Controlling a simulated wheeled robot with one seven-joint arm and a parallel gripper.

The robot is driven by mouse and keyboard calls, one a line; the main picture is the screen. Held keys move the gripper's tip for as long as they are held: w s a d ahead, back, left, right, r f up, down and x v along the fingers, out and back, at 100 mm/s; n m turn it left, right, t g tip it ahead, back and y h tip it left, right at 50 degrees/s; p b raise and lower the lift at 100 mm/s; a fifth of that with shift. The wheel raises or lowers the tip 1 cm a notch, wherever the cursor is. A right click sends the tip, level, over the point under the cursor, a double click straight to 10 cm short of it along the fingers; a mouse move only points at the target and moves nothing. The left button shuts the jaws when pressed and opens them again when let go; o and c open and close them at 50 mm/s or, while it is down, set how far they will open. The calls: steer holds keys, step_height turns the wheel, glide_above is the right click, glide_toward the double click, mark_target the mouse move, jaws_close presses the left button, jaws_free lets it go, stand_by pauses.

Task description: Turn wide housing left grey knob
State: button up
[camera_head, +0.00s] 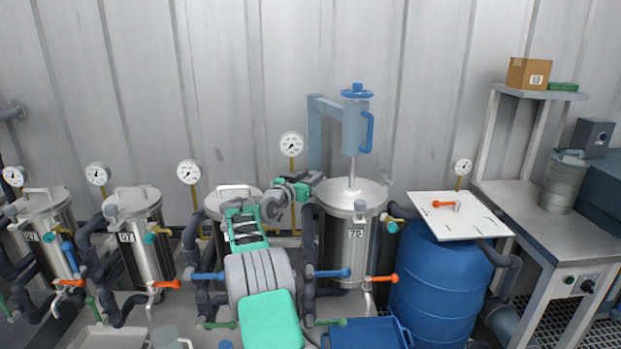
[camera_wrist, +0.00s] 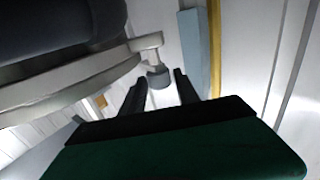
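The wide housing (camera_head: 345,235) is a steel vessel with a round lid and a number label, right of the middle in the head view. A grey knob (camera_head: 360,206) shows at the front of its lid. My gripper (camera_head: 308,184) is at the left edge of this lid and hides the left side there. In the wrist view a grey knob (camera_wrist: 158,79) on a pale bracket lies in line with the gap between the two dark fingers of my gripper (camera_wrist: 160,84). The fingers are apart, with a gap on each side of the knob. I cannot tell how deep the knob sits between them.
A blue mixer (camera_head: 356,125) stands above the wide housing's lid. Narrower steel vessels (camera_head: 138,245) stand to the left, with gauges behind. A blue barrel (camera_head: 440,285) with a white board (camera_head: 470,222) stands to the right. Blue and orange valve handles stick out in front.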

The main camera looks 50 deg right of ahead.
steer(key=shift+o, duration=1.3)
steer(key=shift+r, duration=0.45)
steer(key=s+a+r+b, duration=0.1)
steer(key=s+a+r, duration=0.8)
steer(key=r, duration=0.3)
steer(key=shift+s+a, duration=0.2)
steer(key=shift+a, duration=0.5)
steer(key=shift+a, duration=0.1)
